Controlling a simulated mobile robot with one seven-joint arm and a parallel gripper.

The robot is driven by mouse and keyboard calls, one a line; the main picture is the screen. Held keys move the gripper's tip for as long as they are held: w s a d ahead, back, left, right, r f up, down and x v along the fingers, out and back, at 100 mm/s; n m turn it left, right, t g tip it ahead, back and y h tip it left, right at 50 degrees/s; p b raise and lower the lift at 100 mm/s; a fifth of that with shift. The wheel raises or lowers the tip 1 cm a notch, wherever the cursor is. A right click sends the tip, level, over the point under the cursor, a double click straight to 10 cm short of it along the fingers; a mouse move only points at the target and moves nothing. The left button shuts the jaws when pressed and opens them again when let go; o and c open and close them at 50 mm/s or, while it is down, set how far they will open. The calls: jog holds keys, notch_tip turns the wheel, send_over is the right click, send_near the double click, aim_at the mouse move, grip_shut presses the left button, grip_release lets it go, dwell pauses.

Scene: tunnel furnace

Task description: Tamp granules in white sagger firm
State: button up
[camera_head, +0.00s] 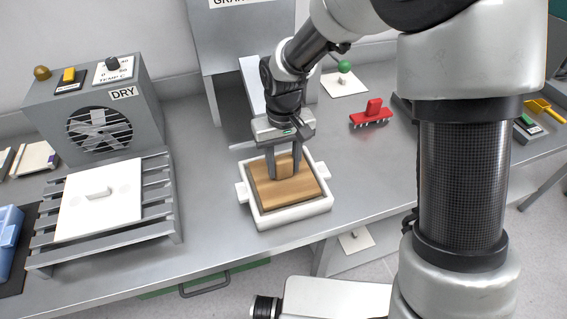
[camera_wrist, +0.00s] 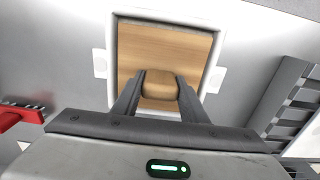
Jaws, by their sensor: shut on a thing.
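The white sagger (camera_head: 291,217) is an open square box with side lugs, standing on the grey bench below the hopper. A wooden tamper with a flat square board (camera_head: 306,191) and a short block handle sits inside its walls and covers nearly all of the inside. My gripper (camera_head: 285,172) points down and is shut on the handle of the tamper. In the wrist view the handle (camera_wrist: 160,86) shows between the two fingers, with the board behind it and the sagger rim (camera_wrist: 214,80) around it. The granules are hidden under the board.
A red spiked tool (camera_head: 371,114) lies right of the sagger; a plate with a green knob (camera_head: 345,68) stands behind. On the left are the DRY fan unit (camera_head: 98,128) and a slatted rack (camera_head: 160,205) with a white lid (camera_head: 98,203). The bench around the sagger is mostly clear.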

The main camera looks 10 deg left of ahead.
jog(key=shift+f+b, duration=0.55)
jog(key=shift+f, duration=0.25)
jog(key=shift+r, duration=0.15)
dwell(0.5)
jog(key=shift+r+p, duration=0.6)
jog(key=shift+r, duration=0.1)
jog(key=shift+r, duration=0.1)
jog(key=shift+r+p, duration=2.55)
jog(key=shift+r, duration=0.9)
